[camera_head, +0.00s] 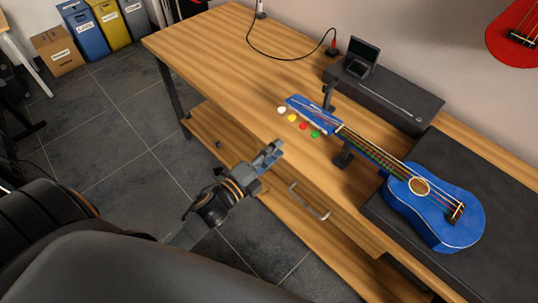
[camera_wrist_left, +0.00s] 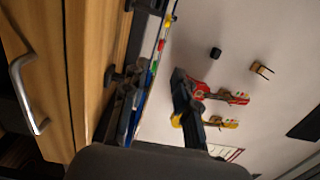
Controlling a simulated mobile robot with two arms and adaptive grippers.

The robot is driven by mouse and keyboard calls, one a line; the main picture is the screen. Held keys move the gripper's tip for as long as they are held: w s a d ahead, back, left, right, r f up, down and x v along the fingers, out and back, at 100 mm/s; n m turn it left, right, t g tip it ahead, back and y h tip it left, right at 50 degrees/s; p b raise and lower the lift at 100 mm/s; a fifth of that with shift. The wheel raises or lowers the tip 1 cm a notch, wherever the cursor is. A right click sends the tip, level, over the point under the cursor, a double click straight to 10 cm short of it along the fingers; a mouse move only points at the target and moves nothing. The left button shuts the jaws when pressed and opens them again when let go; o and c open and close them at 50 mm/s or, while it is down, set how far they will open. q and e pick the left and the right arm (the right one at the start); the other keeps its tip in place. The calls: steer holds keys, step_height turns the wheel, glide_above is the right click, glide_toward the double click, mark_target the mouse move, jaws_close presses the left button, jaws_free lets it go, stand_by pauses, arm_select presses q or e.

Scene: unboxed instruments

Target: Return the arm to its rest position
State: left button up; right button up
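My left gripper (camera_head: 270,154) is in front of the workbench's front edge, over the drawer side, with nothing held in it. In the left wrist view its two dark fingers stand apart with an empty gap between them (camera_wrist_left: 156,85). The blue ukulele (camera_head: 438,212) lies on the bench to the right, its neck resting on a support and its headstock pointing toward the back left. The gripper is apart from it. My right gripper is not in view.
The wooden workbench (camera_head: 205,50) has a drawer with a metal handle (camera_head: 309,202), which also shows in the left wrist view (camera_wrist_left: 27,95). Colored pegs or dots (camera_head: 303,126) lie by the headstock. A dark box (camera_head: 385,96) stands behind. The bench's left part is mostly clear.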

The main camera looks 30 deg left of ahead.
arm_select(q)
steer(key=shift+v, duration=1.05)
steer(key=s+a+f+n+g+y, duration=0.1)
steer(key=s+f+n+g, duration=0.2)
steer(key=f, duration=0.7)
steer(key=s+a+f+n+g+y, duration=0.15)
steer(key=s+f+n, duration=0.25)
steer(key=f, duration=0.7)
steer(key=s+a+f+n+g+y, duration=0.1)
steer(key=s+f+n+g+y, duration=0.2)
steer(key=f, duration=0.7)
steer(key=s+f+n+g, duration=0.4)
steer(key=s+f, duration=0.4)
steer(key=s, duration=0.6)
steer(key=s+f+n+g, duration=0.4)
steer(key=s+f, duration=0.5)
steer(key=s, duration=0.4)
steer(key=shift+s+d+f+n+g, duration=0.2)
steer(key=shift+s+d+n+g, duration=0.2)
steer(key=shift+g, duration=0.05)
steer(key=shift+h, duration=0.25)
